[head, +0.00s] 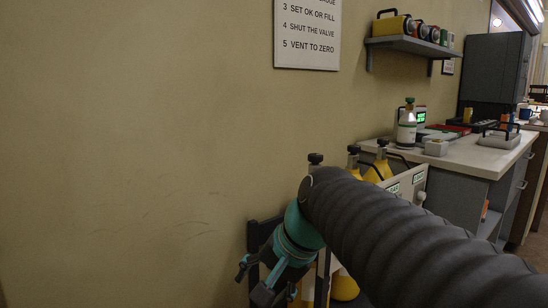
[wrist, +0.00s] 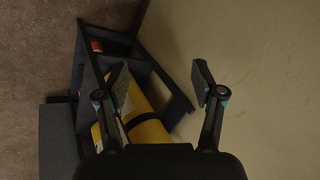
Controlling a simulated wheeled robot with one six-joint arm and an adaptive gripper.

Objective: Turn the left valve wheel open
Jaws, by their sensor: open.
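Several gas cylinders stand in a dark rack (head: 254,236) by the wall. Small dark tops show on them in the head view: a left one (head: 316,158), a middle one (head: 353,149) and a right one (head: 381,142). I cannot tell whether the left one is the left valve wheel. My arm hides much of the rack. My gripper (head: 262,280) is low at the rack's left side, and I see it touching no wheel. In the wrist view my gripper (wrist: 160,82) is open and empty, with a yellow cylinder (wrist: 149,135) beyond its fingers.
A grey panel with green labels (head: 405,184) stands right of the cylinders. Behind it is a counter (head: 462,152) with a bottle (head: 407,127); a shelf (head: 410,44) hangs above. The wall at left is bare.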

